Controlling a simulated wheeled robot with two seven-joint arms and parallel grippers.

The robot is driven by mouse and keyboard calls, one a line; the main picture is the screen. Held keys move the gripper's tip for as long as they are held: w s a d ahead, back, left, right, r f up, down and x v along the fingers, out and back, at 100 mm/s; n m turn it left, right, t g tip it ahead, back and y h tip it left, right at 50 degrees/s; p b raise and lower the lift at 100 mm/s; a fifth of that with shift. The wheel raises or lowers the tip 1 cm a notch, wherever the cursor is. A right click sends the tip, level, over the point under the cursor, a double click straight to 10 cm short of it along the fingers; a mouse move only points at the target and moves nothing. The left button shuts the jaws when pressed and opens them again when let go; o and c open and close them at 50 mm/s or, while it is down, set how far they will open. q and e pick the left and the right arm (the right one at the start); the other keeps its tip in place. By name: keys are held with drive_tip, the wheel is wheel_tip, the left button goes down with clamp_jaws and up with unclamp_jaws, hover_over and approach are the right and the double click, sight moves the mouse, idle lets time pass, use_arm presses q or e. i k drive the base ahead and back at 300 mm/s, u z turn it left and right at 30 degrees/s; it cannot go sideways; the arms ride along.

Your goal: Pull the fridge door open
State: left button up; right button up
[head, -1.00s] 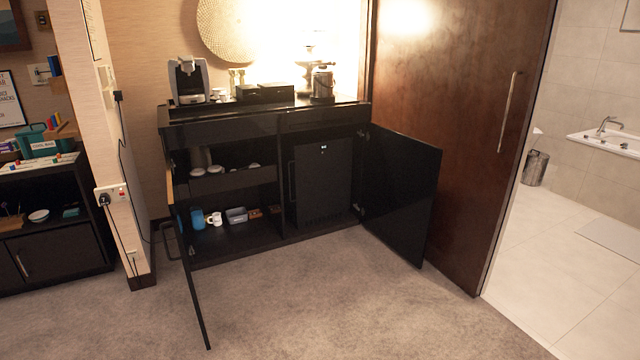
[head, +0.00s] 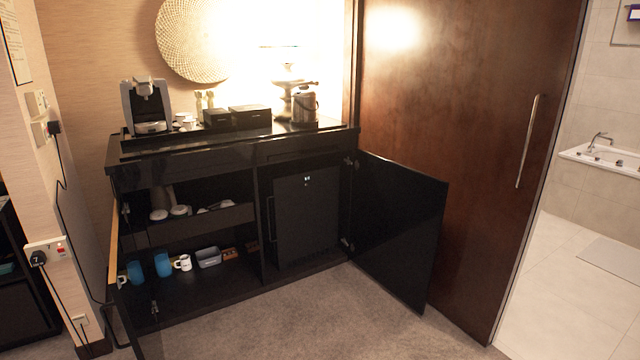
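The fridge door (head: 308,215) is a dark panel inside the right compartment of the black minibar cabinet. It is shut, with small lights near its top and a dark vertical handle (head: 271,219) along its left edge. The right cabinet door (head: 398,228) stands wide open to the right of the fridge. The left cabinet door (head: 124,318) also stands open, seen nearly edge-on. Neither of my grippers shows in the head view.
The left compartment holds blue cups (head: 162,264), a white mug (head: 182,263) and a grey container (head: 208,257). A coffee machine (head: 147,106) and a kettle (head: 304,105) stand on top. Carpet (head: 290,318) in front is clear. A brown sliding door (head: 455,130) is at right.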

sight(305, 203)
drive_tip(key=z, duration=0.25)
drive_tip(key=i, duration=2.55)
drive_tip(key=u, duration=1.35)
drive_tip(key=i, duration=1.35)
drive_tip(key=u, duration=0.3)
